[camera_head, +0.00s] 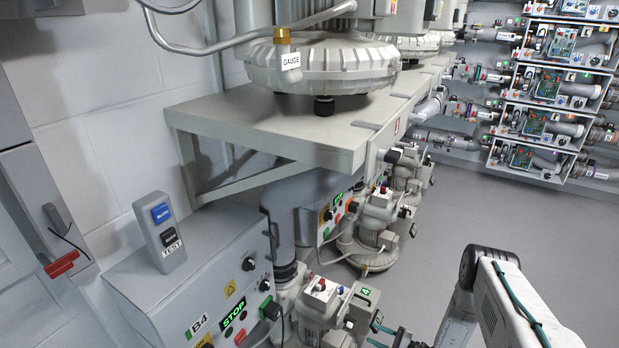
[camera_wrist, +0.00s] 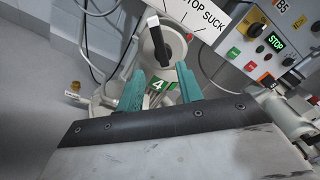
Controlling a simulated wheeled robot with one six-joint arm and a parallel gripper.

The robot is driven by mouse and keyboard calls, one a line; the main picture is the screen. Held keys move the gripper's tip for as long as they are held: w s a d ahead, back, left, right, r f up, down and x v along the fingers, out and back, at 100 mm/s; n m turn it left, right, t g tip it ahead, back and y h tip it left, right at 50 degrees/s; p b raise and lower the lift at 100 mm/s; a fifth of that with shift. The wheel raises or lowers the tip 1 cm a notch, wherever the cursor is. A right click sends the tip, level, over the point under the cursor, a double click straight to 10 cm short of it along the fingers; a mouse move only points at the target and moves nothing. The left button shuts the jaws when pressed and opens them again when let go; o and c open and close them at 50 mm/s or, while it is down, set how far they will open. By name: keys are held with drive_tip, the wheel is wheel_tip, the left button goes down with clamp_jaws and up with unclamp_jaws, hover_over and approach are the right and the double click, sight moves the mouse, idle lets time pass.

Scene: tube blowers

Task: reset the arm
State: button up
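My arm reaches in from the lower right in the head view. My gripper (camera_head: 378,334) is at the bottom edge there, close to the blower unit marked 4, and is partly cut off. In the wrist view my gripper (camera_wrist: 160,70) shows two teal fingers standing well apart, with nothing held between them. Beyond the fingers are a green label with a 4 (camera_wrist: 158,86) and a black-and-white lever (camera_wrist: 160,42) on a round grey part. I cannot tell whether the fingers touch the unit.
A control box marked B4 (camera_head: 198,326) stands at lower left with a TEST switch box (camera_head: 160,232) on it. A shelf (camera_head: 290,140) carries large blowers above. The B5 panel (camera_wrist: 272,40) is at upper right in the wrist view. Grey floor (camera_head: 490,215) is clear at right.

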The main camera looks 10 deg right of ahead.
drive_tip(key=s+a+r+g+y, duration=0.2)
drive_tip(key=s+a+g, duration=0.15)
drive_tip(key=s, duration=0.25)
drive_tip(key=s+r+n+g+h, duration=0.2)
drive_tip(key=r+n+g, duration=0.15)
drive_tip(key=r, duration=0.95)
drive_tip(key=s+d+r+n+g+h, duration=0.1)
drive_tip(key=s+r+n+g+h, duration=0.3)
drive_tip(key=r, duration=0.9)
drive_tip(key=r+n+g+h, duration=0.1)
drive_tip(key=r+n+g, duration=0.35)
drive_tip(key=r, duration=0.85)
drive_tip(key=s+r+n+t+h, duration=0.2)
drive_tip(key=s+r+t+h, duration=0.1)
drive_tip(key=s+r, duration=0.6)
drive_tip(key=s+r+n+t+h, duration=0.2)
drive_tip(key=s+r+h, duration=0.4)
drive_tip(key=r, duration=0.9)
drive_tip(key=s+t, duration=0.1)
drive_tip(key=s, duration=0.2)
drive_tip(key=shift+s+a+n, duration=0.15)
drive_tip(key=shift+s+n, duration=0.05)
drive_tip(key=shift+n, duration=0.1)
drive_tip(key=shift+t, duration=0.25)
